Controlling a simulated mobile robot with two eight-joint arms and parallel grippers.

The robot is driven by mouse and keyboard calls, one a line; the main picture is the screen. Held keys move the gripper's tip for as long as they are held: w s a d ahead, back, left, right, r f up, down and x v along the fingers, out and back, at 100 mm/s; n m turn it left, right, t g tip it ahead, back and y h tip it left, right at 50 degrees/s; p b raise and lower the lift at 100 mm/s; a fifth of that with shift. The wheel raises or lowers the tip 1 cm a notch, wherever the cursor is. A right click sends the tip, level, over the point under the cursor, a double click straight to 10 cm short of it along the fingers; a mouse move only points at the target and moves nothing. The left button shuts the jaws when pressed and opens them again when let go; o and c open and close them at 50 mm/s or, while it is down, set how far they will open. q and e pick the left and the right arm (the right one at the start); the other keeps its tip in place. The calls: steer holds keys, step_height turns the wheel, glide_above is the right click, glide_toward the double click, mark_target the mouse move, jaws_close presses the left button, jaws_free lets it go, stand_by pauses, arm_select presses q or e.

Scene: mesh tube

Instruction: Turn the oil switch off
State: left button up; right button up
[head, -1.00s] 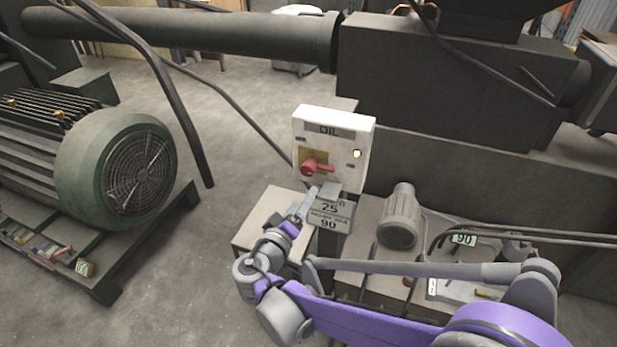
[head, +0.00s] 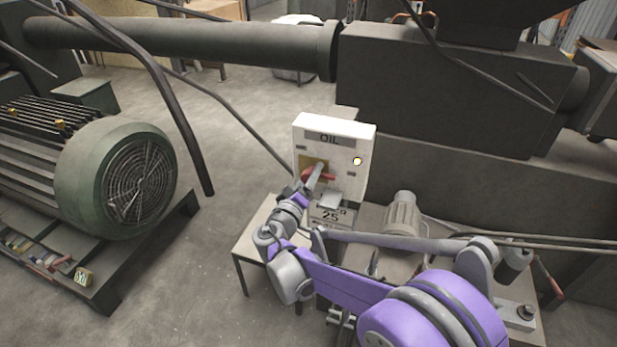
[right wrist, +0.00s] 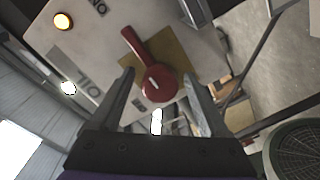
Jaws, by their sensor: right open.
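The oil switch is a red rotary handle (right wrist: 151,72) on a yellow plate on a white box (head: 340,137) labelled OIL. My right gripper (head: 318,170) is at the front of the switch. In the right wrist view its two fingers (right wrist: 158,88) are open, one on each side of the round hub. I cannot tell whether they touch it. My left gripper is out of view.
A green motor (head: 115,180) on a dark pallet stands at the left. A dark machine body (head: 450,85) is behind and right of the box. A small motor (head: 402,215) sits right of my wrist. A thin cable passes left of the box. Concrete floor is free between.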

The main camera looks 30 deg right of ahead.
jaws_close()
stand_by(0.4)
steer(key=shift+n, duration=0.3)
steer(key=n, duration=0.8)
steer(key=shift+f+n, duration=0.1)
steer(key=shift+n, duration=0.3)
steer(key=n, duration=0.4)
steer(key=shift+b, duration=0.35)
steer(key=shift+n, duration=2.2)
